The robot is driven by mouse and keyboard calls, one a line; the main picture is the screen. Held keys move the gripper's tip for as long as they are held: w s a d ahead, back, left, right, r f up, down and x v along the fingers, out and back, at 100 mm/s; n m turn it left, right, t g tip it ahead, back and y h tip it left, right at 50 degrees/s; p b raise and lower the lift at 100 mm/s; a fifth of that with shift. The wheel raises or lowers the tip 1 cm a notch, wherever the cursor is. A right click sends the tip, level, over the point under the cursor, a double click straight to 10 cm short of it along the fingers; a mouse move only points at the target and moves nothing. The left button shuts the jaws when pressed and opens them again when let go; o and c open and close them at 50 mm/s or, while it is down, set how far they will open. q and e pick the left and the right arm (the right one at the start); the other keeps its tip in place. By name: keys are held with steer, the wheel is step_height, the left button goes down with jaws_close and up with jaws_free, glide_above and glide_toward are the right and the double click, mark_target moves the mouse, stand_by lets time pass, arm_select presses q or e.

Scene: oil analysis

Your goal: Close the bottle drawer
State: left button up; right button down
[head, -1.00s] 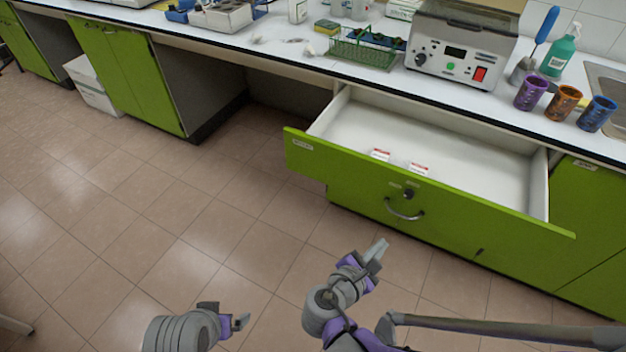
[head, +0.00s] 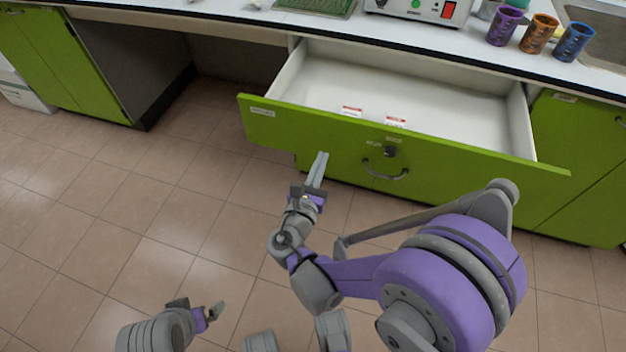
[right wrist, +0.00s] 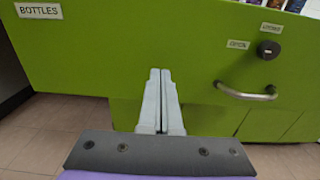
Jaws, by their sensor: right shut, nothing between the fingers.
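The bottle drawer (head: 450,165) is pulled out under the bench, with a green front and a white inside. In the right wrist view its front (right wrist: 110,50) carries a BOTTLES label (right wrist: 40,11), a lock and a curved metal handle (right wrist: 246,93). My right gripper (head: 318,170) is shut and empty, pointing at the drawer front left of the handle; whether it touches the front I cannot tell. My left gripper (head: 215,312) is at the bottom left of the head view, away from the drawer; its finger gap is not clear.
Two small red-and-white labelled items (head: 352,111) show inside the drawer near its front. The white worktop (head: 230,12) above holds a device (head: 420,8) and purple, orange and blue cups (head: 505,26). The tiled floor (head: 180,215) before the drawer is clear.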

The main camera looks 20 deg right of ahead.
mark_target(327, 144)
steer(key=shift+x, duration=1.45)
steer(key=shift+w, duration=0.1)
steer(key=x, duration=3.1)
steer(key=shift+w+d, duration=0.2)
steer(key=shift+d, duration=0.1)
steer(key=shift+w+d, duration=0.15)
steer(key=shift+w, duration=0.05)
steer(key=shift+w+d+r, duration=0.1)
steer(key=shift+d+r, duration=0.05)
